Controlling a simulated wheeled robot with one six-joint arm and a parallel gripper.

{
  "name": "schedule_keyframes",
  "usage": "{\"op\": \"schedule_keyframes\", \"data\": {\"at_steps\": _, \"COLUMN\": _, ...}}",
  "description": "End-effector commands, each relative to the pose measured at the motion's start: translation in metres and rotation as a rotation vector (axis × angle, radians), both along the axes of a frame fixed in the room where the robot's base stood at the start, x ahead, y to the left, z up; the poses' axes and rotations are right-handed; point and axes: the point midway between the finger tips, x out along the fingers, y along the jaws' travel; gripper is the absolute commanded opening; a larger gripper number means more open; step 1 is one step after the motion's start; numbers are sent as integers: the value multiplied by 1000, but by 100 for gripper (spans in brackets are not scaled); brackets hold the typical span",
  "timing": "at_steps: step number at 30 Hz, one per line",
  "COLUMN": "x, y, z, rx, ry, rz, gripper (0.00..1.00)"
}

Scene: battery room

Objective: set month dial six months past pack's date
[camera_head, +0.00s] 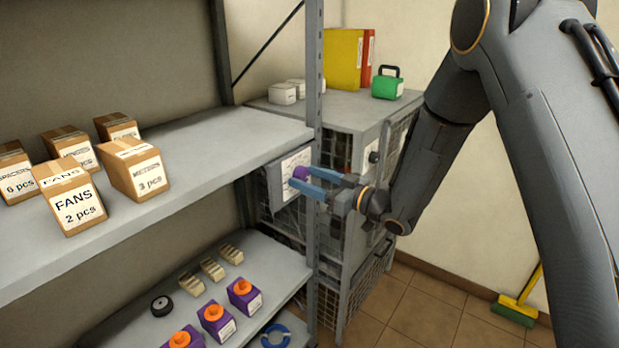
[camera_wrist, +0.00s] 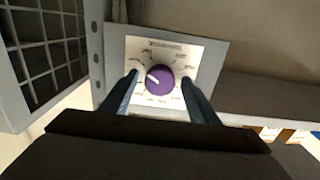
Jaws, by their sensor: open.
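The month dial is a purple knob (camera_wrist: 160,80) on a white plate (camera_wrist: 202,58) with small markings around it, too small to read. Its white pointer mark faces the upper left in the wrist view. In the head view the knob (camera_head: 300,173) shows at the blue fingertips, in front of the panel by the shelf post. My gripper (camera_head: 312,183) is open, with one finger on each side of the knob; it also shows in the wrist view (camera_wrist: 160,82). I cannot tell whether the fingers touch the knob. Purple packs with orange tops (camera_head: 244,295) stand on the lower shelf; their label dates are unreadable.
Boxes marked FANS (camera_head: 76,203) stand on the upper shelf (camera_head: 235,140) at left. A grey post (camera_head: 314,80) stands close to my gripper. A mesh cabinet (camera_head: 345,115) behind carries a green case (camera_head: 387,85) and binders. Floor at the right is mostly clear, beside a broom (camera_head: 517,308).

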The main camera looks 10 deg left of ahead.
Motion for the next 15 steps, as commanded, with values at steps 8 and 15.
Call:
{"op": "schedule_keyframes", "data": {"at_steps": 8, "x": 0, "y": 0, "z": 0, "rx": 0, "ry": 0, "rz": 0, "gripper": 35}}
{"op": "schedule_keyframes", "data": {"at_steps": 15, "x": 0, "y": 0, "z": 0, "rx": -1, "ry": -3, "rz": 0, "gripper": 14}}
